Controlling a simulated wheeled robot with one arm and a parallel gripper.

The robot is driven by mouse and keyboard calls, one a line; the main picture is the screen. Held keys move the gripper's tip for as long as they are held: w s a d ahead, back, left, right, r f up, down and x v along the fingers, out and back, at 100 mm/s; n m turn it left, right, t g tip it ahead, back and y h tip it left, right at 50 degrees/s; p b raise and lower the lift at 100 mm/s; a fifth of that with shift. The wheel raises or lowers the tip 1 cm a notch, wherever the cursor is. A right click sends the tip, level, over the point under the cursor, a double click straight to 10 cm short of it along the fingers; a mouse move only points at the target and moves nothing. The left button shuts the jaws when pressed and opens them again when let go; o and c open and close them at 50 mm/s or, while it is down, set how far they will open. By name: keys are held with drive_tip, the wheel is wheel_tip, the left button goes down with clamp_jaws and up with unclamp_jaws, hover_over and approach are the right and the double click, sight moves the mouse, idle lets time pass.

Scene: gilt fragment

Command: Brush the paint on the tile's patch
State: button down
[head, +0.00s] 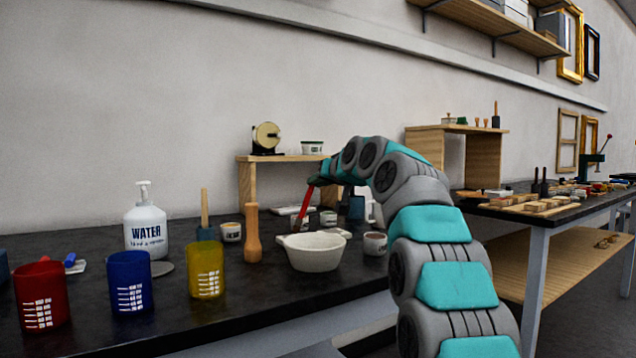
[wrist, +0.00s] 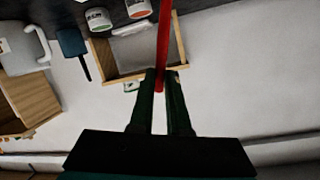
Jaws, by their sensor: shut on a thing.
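My gripper (head: 318,181) is shut on a thin red handle (head: 304,203), which points down and slightly left over the table in the head view. In the wrist view, the handle (wrist: 163,45) runs up from between the fingertips (wrist: 160,78) and leaves the frame at the top, so its working end is out of sight there. In the head view its lower end is near small white pots (head: 328,218); whether it touches anything I cannot tell. A pale flat piece (head: 290,211) lies by the small wooden stand; I cannot tell if it is the tile. No painted patch is discernible.
A white bowl (head: 313,257), a wooden-handled tool (head: 253,235) and a grey cup (head: 375,244) stand in front. Red (head: 40,297), blue (head: 130,284) and yellow (head: 206,273) beakers and a water bottle (head: 146,230) are left. The wooden stand (head: 247,187) is behind.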

drive_tip(key=shift+f+b, duration=0.4)
drive_tip(key=shift+f, duration=0.1)
drive_tip(key=shift+a+r, duration=0.1)
